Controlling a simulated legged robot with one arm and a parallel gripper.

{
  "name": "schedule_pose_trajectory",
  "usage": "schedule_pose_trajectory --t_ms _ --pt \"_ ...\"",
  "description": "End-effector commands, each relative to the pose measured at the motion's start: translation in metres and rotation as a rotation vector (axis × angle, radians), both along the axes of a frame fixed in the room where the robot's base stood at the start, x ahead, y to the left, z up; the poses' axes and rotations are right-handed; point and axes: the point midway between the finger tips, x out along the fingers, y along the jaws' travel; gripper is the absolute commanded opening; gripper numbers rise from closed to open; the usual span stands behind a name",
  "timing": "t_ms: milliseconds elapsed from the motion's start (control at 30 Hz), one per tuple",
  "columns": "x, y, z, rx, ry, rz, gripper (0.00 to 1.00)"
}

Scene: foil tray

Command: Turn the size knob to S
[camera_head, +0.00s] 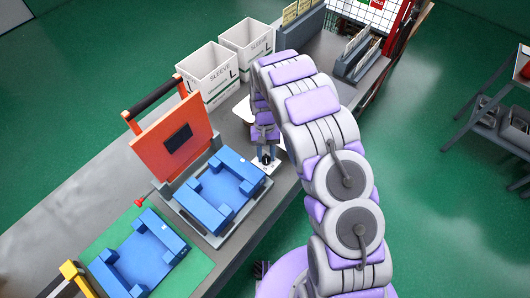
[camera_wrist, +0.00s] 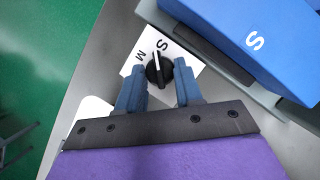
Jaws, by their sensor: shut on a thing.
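The size knob (camera_wrist: 158,72) is black with a white pointer line and sits on a white plate (camera_wrist: 186,58) printed with S and M. In the wrist view the pointer's upper end is directed between the M and the S, closer to the S; its exact setting is hard to tell. My gripper (camera_wrist: 157,84) has blue fingers, one on each side of the knob, and is shut on it. In the head view my gripper (camera_head: 266,152) reaches down to the plate (camera_head: 271,168), and the knob is mostly hidden there.
A blue fixture (camera_head: 222,207) marked S stands beside the plate, under a raised orange press lid (camera_head: 160,145). A second blue fixture (camera_head: 140,262) lies on a green mat. White SLEEVE bins (camera_head: 207,88) marked L stand behind on the grey bench.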

Motion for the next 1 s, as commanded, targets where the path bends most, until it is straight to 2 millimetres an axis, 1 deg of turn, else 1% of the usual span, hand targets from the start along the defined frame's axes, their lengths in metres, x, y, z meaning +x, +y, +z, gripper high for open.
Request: schedule_pose_trajectory --t_ms 200,400,967,1000 --pt "-0.0026 -0.0001 0.0007 0.000 0.007 -0.130 0.05" --pt "-0.0030 0.0001 0.0001 -0.002 0.006 -0.200 0.05" --pt "-0.0031 0.0004 -0.0005 -0.002 0.006 -0.231 0.05" --pt "-0.0031 0.0004 -0.0005 -0.002 0.006 -0.231 0.36"
